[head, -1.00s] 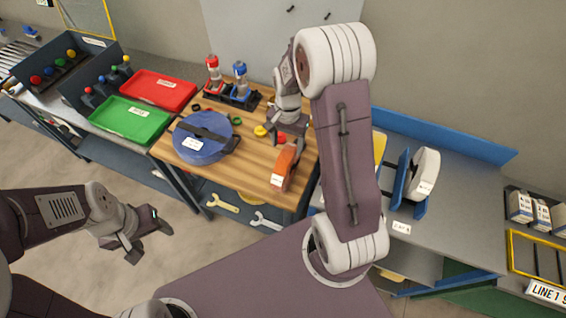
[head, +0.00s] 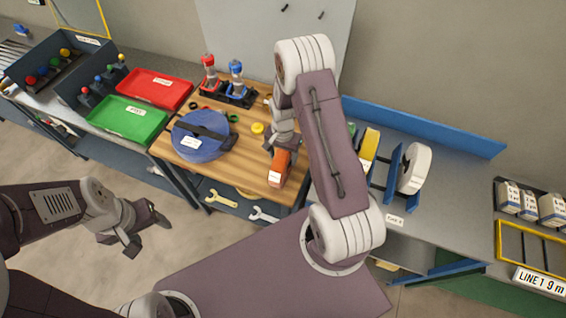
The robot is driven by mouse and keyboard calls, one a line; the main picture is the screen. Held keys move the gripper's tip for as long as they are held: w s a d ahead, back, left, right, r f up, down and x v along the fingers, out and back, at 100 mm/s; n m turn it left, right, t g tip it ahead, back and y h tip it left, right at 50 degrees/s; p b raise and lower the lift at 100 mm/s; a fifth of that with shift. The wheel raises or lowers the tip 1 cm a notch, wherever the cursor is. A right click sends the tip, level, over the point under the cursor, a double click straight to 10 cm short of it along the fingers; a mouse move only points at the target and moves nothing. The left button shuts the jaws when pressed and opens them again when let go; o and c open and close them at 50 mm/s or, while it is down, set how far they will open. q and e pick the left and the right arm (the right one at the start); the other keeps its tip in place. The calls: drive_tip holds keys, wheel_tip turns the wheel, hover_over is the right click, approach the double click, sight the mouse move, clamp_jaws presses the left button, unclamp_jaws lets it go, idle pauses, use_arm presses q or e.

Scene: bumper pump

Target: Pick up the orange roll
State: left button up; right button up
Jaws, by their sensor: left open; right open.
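Two things could be the orange roll, and I cannot tell which. An amber-yellow roll (head: 370,147) stands beside a white roll (head: 416,170) in a blue rack on the right bench, partly hidden by my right arm. An orange object with a white label (head: 279,166) lies near the right edge of the wooden table (head: 235,180). My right gripper (head: 281,148) is open, pointing down just behind and over the orange object. Whether they touch is unclear. My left gripper (head: 147,230) is open and empty, over the floor left of the table.
Red (head: 158,88) and green trays (head: 128,120) are on the left bench. The right bench top (head: 455,190) has free room.

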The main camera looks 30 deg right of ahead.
drive_tip(key=shift+s, duration=0.15)
clamp_jaws()
drive_tip(key=shift+r, duration=0.1)
